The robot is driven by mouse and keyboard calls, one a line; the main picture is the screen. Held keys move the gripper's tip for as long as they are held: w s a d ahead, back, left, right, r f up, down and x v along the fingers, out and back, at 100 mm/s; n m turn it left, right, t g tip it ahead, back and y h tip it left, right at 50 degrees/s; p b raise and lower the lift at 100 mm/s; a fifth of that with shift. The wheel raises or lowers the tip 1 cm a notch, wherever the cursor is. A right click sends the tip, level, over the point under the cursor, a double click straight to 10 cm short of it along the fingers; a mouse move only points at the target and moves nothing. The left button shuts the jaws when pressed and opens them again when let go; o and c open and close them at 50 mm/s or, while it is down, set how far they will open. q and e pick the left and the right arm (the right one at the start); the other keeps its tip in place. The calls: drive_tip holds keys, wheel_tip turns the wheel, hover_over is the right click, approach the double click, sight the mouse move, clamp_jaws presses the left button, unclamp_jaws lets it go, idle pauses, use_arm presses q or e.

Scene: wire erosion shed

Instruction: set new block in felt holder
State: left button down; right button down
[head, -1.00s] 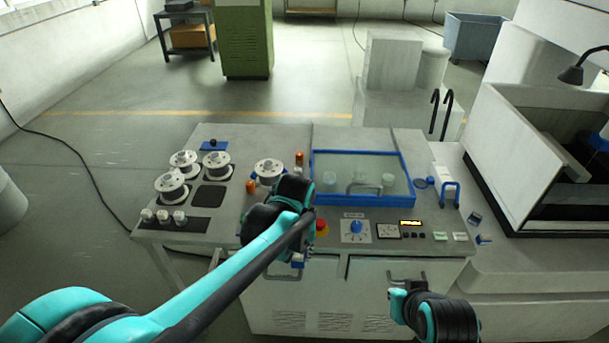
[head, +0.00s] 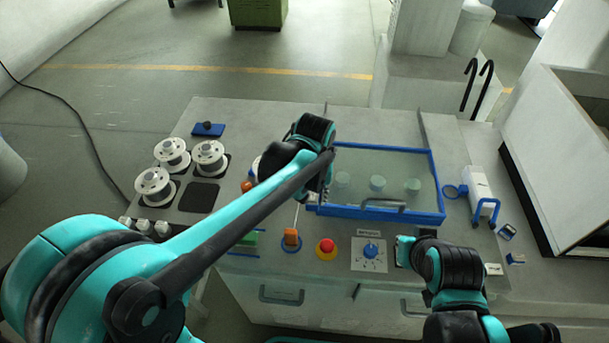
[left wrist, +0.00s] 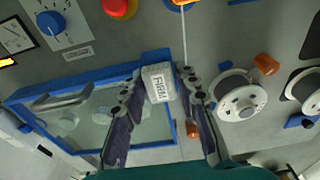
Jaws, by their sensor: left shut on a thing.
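A white block marked FIRM (left wrist: 160,84) sits between the fingertips of my left gripper (left wrist: 159,86) in the left wrist view. The gripper is shut on it, above the machine top. In the head view my left gripper (head: 318,192) is near the left front corner of the blue-framed glass lid; the block is hidden there. A thin pale wire runs from an orange part on a blue base (head: 291,238) towards this gripper. I cannot tell which part is the felt holder. My right gripper (head: 406,248) is over the front panel; its finger opening is unclear.
Several white spools (head: 172,152) and a row of small white blocks (head: 145,226) stand at left. The glass lid (head: 380,163) has a blue frame and a handle. A red button (head: 326,248) and blue dial (head: 370,250) are near the front edge.

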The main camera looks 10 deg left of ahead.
use_arm(q)
drive_tip(key=b, duration=0.3)
hover_over(279, 211)
wheel_tip(279, 211, down, 7)
drive_tip(key=shift+w+r, duration=0.1)
drive_tip(key=shift+f+b, duration=0.65)
drive_tip(key=shift+f, duration=1.35)
drive_tip(key=shift+f, duration=0.15)
drive_tip(key=c, duration=1.1)
unclamp_jaws()
drive_tip(key=shift+c, duration=0.2)
